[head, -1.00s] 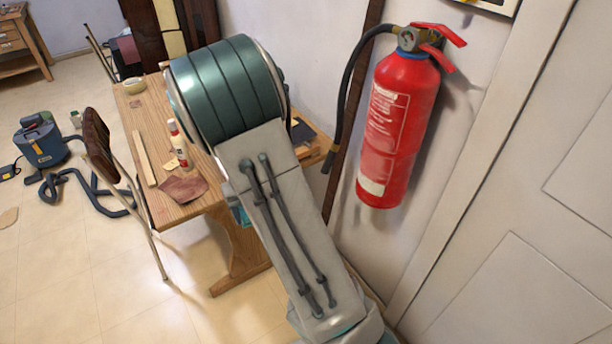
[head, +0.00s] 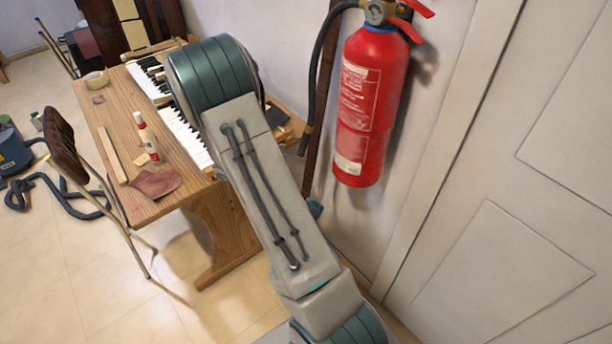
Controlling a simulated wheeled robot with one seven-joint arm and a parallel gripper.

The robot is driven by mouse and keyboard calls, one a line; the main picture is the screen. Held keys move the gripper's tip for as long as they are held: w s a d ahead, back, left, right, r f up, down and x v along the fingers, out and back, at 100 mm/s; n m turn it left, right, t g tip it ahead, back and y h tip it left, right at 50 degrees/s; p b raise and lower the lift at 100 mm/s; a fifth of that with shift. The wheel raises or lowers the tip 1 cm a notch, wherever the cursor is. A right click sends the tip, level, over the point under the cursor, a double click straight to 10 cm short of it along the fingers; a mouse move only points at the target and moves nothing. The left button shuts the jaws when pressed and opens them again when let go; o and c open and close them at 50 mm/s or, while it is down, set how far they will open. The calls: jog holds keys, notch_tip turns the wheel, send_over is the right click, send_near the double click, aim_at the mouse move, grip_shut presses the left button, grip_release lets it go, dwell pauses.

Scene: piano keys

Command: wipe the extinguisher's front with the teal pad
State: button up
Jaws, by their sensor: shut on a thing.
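The red extinguisher (head: 370,105) hangs upright on the wall right of my arm, with a pale label on its front and a black hose curving down its left side. Its front is unobstructed, and its top is cut by the picture's upper edge. My arm stands in the middle of the head view and hides what lies behind it. My gripper cannot be made out. A small blue-teal piece (head: 315,208) shows at my arm's right edge, below the extinguisher; I cannot tell whether it is the teal pad or part of my arm.
A wooden bench (head: 123,125) with piano keys (head: 188,138), a glue bottle (head: 147,137), a tape roll (head: 96,79) and a brown cloth (head: 155,183) stands left of my arm. A chair (head: 65,145) is beside it. A white door (head: 520,200) fills the right.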

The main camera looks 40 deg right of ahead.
aim_at(339, 156)
jog(key=d+n+t+h, duration=0.1)
jog(key=h, duration=0.1)
jog(key=w+d+r+n+t+h, duration=0.1)
jog(key=n+h, duration=0.1)
jog(key=d+n+t+h, duration=0.1)
jog(key=n+h, duration=0.1)
jog(key=shift+w+r, duration=0.2)
jog(key=shift+r, duration=0.15)
jog(key=shift+w+d+r+n+t+h+b, duration=0.2)
jog(key=shift+w+d+n+t+h+b, duration=0.15)
jog(key=shift+w+d+n+t+h, duration=0.6)
jog(key=shift+w+d+r+n+t+h+b, duration=0.35)
jog(key=shift+w+d+n+t, duration=0.35)
jog(key=shift+d+t, duration=0.7)
jog(key=shift+w+d+r+n+t+h+b, duration=0.1)
jog(key=shift+w+d+n+t+h+b, duration=0.25)
jog(key=shift+w+d+n+t+h, duration=0.75)
jog(key=shift+s+d+m+g+y, duration=0.1)
jog(key=shift+d+m+g+y, duration=0.1)
jog(key=shift+d, duration=0.4)
jog(key=shift+s+d+m+g+y, duration=0.1)
jog(key=shift+d+y, duration=0.1)
jog(key=shift+d, duration=0.4)
jog(key=shift+s, duration=1.9)
jog(key=shift+s+d+p, duration=0.1)
jog(key=shift+p, duration=0.35)
